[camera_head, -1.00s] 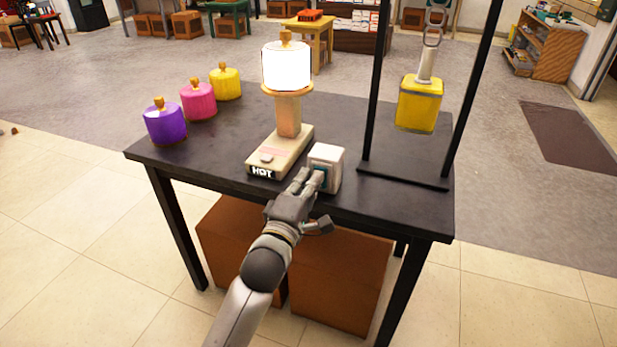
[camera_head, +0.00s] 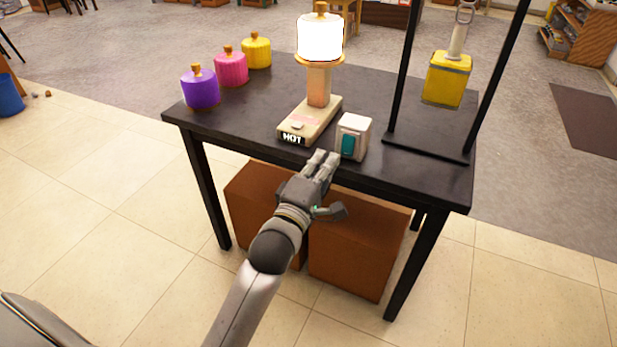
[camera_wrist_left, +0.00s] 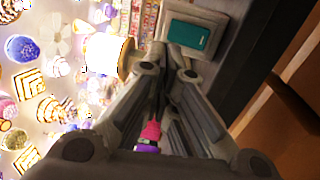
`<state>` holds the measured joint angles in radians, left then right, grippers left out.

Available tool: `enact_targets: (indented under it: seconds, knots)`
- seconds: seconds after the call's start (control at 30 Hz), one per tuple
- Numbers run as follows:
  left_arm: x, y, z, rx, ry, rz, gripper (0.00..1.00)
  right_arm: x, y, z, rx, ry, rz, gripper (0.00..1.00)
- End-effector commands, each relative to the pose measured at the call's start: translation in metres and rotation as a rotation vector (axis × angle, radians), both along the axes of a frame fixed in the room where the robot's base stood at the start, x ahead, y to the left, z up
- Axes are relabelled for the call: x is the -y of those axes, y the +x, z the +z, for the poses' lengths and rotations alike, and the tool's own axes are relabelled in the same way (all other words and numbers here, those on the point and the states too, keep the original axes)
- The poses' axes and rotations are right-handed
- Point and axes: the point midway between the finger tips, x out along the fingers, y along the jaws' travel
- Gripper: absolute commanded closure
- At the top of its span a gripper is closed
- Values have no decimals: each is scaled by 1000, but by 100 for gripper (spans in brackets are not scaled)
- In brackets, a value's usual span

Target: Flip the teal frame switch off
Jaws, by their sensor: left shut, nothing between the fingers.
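The switch is a small white box (camera_head: 353,137) with a teal rocker (camera_head: 348,146) on its front face, standing near the front edge of the black table. It also shows at the top of the left wrist view, with its teal face (camera_wrist_left: 189,35) beyond the fingers. My left gripper (camera_head: 325,158) is shut and empty, just in front of and to the left of the switch, apart from it. A lamp (camera_head: 320,38) with a bright white shade stands left of the switch on a base marked HOT. My right gripper is not in view.
Purple (camera_head: 200,89), pink (camera_head: 231,69) and yellow (camera_head: 256,52) lidded jars stand on the table's left. A black frame (camera_head: 427,148) with a hanging yellow block (camera_head: 446,80) stands right of the switch. Brown boxes (camera_head: 357,245) sit under the table (camera_head: 240,125).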

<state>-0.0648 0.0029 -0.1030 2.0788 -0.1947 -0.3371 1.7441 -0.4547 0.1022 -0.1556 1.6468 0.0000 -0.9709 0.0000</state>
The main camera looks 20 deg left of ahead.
Motion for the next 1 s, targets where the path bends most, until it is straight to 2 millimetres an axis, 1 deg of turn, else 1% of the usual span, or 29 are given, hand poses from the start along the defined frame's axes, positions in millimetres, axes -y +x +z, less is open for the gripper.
enact_targets:
  seconds: [0.03,0.2,0.4,0.6,1.0]
  knots:
    - [-1,-10,1,-2,-2,1,100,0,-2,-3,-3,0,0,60]
    - [-2,-38,5,-2,-1,1,100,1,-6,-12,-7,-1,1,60]
    - [-2,-58,9,-1,-1,0,100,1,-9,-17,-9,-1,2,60]
    - [-3,-64,10,-1,0,1,100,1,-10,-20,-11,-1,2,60]
    - [-3,-64,10,0,0,0,100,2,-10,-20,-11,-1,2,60]
